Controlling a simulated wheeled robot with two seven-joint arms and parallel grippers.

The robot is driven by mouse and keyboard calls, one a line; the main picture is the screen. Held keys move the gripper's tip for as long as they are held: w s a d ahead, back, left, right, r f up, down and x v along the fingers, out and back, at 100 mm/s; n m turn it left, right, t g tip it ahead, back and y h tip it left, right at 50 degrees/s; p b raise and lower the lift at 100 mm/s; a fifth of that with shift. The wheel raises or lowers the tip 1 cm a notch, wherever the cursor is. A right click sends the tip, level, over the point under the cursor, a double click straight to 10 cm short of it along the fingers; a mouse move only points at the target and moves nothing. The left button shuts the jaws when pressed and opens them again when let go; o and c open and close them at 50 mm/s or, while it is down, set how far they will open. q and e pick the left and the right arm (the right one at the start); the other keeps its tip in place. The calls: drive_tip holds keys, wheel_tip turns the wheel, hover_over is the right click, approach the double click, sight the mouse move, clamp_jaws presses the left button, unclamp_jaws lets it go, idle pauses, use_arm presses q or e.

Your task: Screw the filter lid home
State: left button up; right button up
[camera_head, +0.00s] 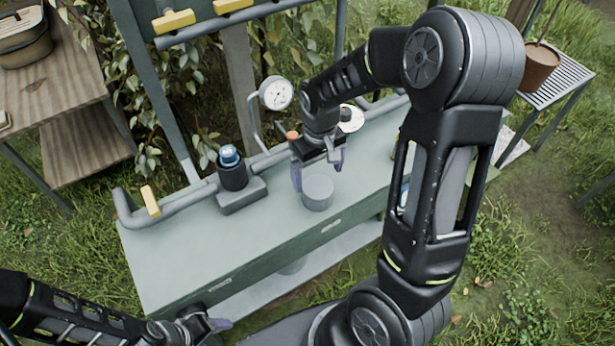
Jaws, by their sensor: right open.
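A grey round cylinder (318,194) with a flat top stands on the bench; it may be the filter lid on its housing, but I cannot see a seam or thread. My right gripper (318,172) is open just above it, with its fingers apart over either side of its top. I cannot tell if they touch it. A dark cylinder (233,178) with a blue top (229,155) stands upright in a grey block on the bench, left of my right gripper. My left gripper (214,325) is low at the bottom edge, in front of the bench, its fingers unclear.
The grey-green bench (250,248) has clear room at its front left. A pipe with a yellow handle (151,201) runs along the back, with a round gauge (276,93) above it. A wooden table (60,90) stands far left, a slatted stand (560,80) far right.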

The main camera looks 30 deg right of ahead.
sight(318, 186)
drive_tip(key=shift+s+r, duration=0.1)
drive_tip(key=shift+s, duration=0.1)
drive_tip(key=shift+f, duration=1.35)
drive_tip(key=shift+f+p, duration=0.7)
drive_tip(key=shift+f, duration=1.9)
drive_tip(key=shift+c, duration=0.5)
drive_tip(key=c, duration=1.3)
drive_tip(key=shift+r, duration=0.1)
wheel_tip(318, 186, up, 10)
drive_tip(key=shift+f+b, duration=0.1)
drive_tip(key=shift+b, duration=0.4)
